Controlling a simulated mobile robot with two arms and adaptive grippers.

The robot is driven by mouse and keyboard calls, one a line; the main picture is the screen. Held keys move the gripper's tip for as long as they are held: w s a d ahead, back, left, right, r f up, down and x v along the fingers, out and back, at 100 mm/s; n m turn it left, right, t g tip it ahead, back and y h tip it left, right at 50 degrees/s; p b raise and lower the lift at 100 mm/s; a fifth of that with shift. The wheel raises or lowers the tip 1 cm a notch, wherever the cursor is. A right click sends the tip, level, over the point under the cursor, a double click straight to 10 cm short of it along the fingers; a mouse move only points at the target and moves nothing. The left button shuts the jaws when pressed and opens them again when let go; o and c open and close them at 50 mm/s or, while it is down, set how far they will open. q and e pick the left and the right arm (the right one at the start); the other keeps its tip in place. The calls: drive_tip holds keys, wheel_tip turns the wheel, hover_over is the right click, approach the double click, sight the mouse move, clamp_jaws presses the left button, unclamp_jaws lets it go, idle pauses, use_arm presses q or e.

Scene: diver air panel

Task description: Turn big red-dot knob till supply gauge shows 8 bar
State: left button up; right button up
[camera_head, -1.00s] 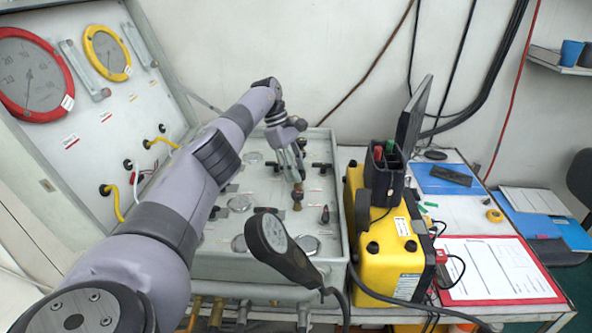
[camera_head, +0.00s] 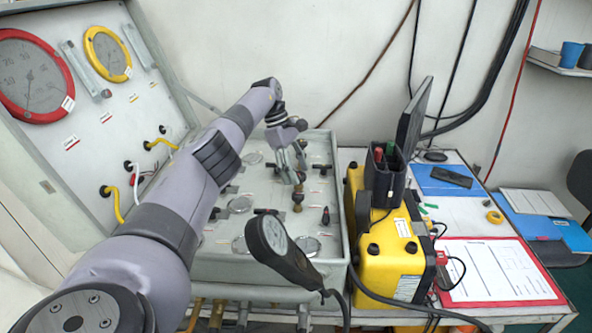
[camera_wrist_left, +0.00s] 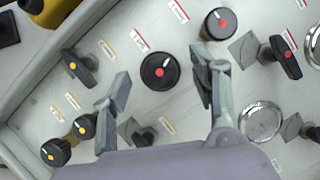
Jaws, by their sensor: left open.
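In the left wrist view a large round black knob with a red dot (camera_wrist_left: 160,72) and a white pointer mark sits on the grey panel between my left gripper's fingertips (camera_wrist_left: 160,66). The fingers are apart, one on each side, with visible gaps to the knob. In the head view my left gripper (camera_head: 297,172) hangs over the middle of the panel (camera_head: 210,262); the knob there is hard to make out. A red-rimmed gauge (camera_head: 30,78) and a yellow-rimmed gauge (camera_head: 107,53) are on the upright lid. Their readings are too small to tell. My right gripper is out of view.
Another red-dot knob (camera_wrist_left: 217,23) and a red-dot handle (camera_wrist_left: 281,58) stand near the right finger. Yellow-dot handles (camera_wrist_left: 80,68) are at the left. A black handheld meter (camera_head: 278,245) rises at the panel's front edge. A yellow case (camera_head: 395,250) stands right of the panel.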

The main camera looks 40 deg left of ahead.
use_arm(q)
wheel_tip(320, 180, up, 10)
idle(0.4)
drive_tip(key=shift+f, duration=0.1)
